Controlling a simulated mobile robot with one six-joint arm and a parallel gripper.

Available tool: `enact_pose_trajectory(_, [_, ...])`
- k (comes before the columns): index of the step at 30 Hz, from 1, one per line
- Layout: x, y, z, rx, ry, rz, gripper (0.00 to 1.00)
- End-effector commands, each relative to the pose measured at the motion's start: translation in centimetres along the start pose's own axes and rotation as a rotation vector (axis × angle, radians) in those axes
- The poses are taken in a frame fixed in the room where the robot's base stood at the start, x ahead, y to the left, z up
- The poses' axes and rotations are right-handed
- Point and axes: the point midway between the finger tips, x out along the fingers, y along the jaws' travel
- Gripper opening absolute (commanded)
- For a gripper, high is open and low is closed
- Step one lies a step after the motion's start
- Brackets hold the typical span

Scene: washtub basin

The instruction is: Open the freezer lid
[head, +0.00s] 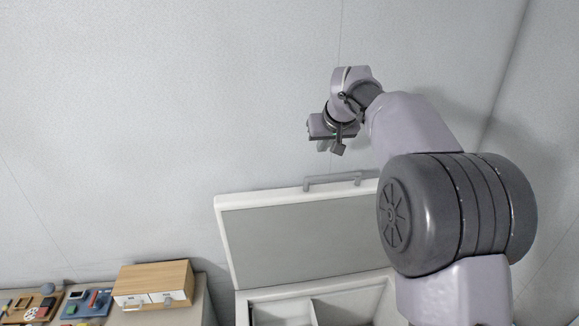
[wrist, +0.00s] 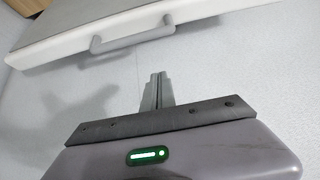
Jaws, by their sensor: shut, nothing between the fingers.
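The freezer lid (head: 300,243) stands raised, tilted back toward the wall, with its grey inner panel facing me in the head view. A grey bar handle (head: 333,180) is on its top edge. In the wrist view the lid (wrist: 75,38) and its handle (wrist: 133,43) lie at the top, beyond my fingers. The freezer body (head: 318,291) is open below, with white inner compartments visible. My gripper (head: 333,150) is above the handle, apart from it. In the wrist view my gripper fingers (wrist: 156,92) are together and hold nothing.
A wooden drawer box (head: 153,284) stands on a table at the lower left. Several small coloured objects on boards (head: 88,302) lie beside it. The wall (head: 170,110) is close behind the lid. The space left of my gripper is clear.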

Motion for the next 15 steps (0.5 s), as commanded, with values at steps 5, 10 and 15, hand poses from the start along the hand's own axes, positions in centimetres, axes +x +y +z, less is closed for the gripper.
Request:
enact_pose_trajectory(5, [2.2,0.1,0.1,-0.009,-0.006,0.003,0.0])
enact_pose_trajectory(10, [6.0,0.1,0.0,-0.01,-0.005,0.002,0.0])
enact_pose_trajectory(15, [9.6,0.0,0.0,-0.008,-0.005,0.002,0.0])
